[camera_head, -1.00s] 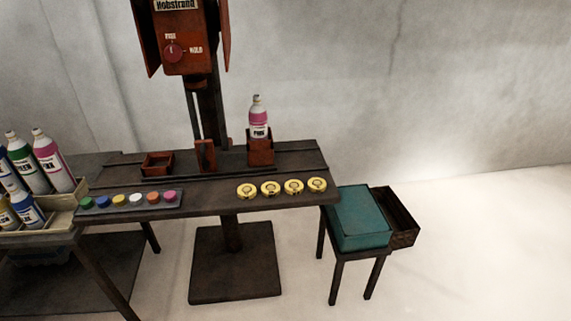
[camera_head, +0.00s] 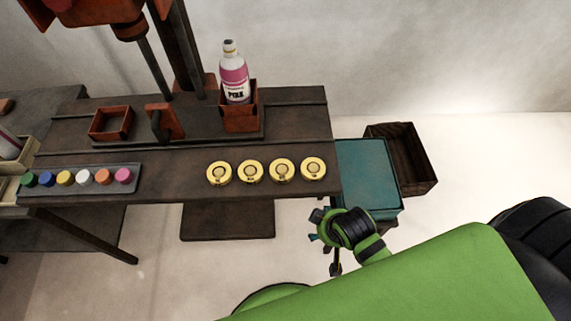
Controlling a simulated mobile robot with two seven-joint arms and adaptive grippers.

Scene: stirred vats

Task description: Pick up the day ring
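Several yellow round rings (camera_head: 251,171) sit in a row along the front edge of the dark table. Their markings are too small to read, so I cannot tell which one is the day ring. My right gripper (camera_head: 325,240), at the end of a green and black arm, is low, beyond the table's front right corner and in front of the teal box. It is apart from the rings. Its fingers are small and partly hidden, so I cannot tell whether they are open. My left gripper is not in view.
A pink bottle (camera_head: 234,76) stands in a red holder (camera_head: 240,116) behind the rings. A strip of coloured caps (camera_head: 101,184) lies left of the rings. An empty red tray (camera_head: 110,122) is farther back. A teal box (camera_head: 367,170) and dark crate (camera_head: 404,160) are at right.

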